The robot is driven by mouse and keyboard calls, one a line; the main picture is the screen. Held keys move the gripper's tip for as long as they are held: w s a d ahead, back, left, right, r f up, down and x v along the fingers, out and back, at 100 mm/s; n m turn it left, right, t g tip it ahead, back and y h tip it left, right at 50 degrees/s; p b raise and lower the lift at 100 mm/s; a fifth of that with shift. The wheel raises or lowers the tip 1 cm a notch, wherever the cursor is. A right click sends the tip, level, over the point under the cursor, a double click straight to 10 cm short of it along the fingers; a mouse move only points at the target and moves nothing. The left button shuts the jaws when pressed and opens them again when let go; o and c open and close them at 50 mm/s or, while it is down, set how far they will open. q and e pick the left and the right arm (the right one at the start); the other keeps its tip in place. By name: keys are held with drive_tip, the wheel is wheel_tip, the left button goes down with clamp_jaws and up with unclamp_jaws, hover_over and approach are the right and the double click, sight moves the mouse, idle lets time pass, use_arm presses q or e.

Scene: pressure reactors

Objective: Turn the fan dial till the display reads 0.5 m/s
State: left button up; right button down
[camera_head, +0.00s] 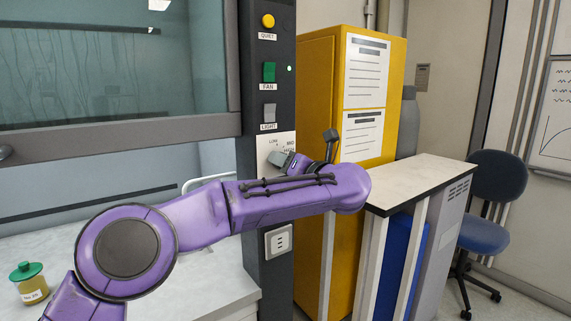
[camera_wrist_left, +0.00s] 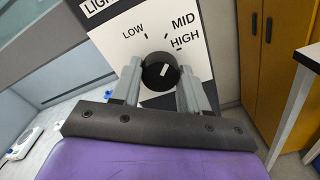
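The fan dial (camera_wrist_left: 161,71) is a round black knob with a white pointer line, on a white plate (camera_wrist_left: 122,50) marked LOW, MID and HIGH. The pointer leans up and right, roughly towards the HIGH mark. My left gripper (camera_wrist_left: 161,80) has one grey finger on each side of the dial. The gaps are very narrow, and I cannot tell whether the fingers press on it. In the head view, my left gripper (camera_head: 305,158) is at the dark panel, and the dial is hidden behind it. No speed display can be read in either view. My right gripper is not in view.
Above the dial, the dark panel (camera_head: 281,105) carries a yellow QUIET button (camera_head: 268,21), a green FAN switch (camera_head: 269,72) and a grey LIGHT switch (camera_head: 269,111). A yellow cabinet (camera_head: 318,90) and a bench (camera_head: 430,173) stand to the right. A green-lidded jar (camera_head: 30,283) stands at lower left.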

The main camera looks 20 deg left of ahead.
use_arm(q)
drive_tip(key=o, duration=0.4)
drive_tip(key=shift+c, duration=0.2)
drive_tip(key=b+v, duration=0.3)
drive_tip(key=v, duration=0.7)
drive_tip(key=shift+s+d, duration=0.2)
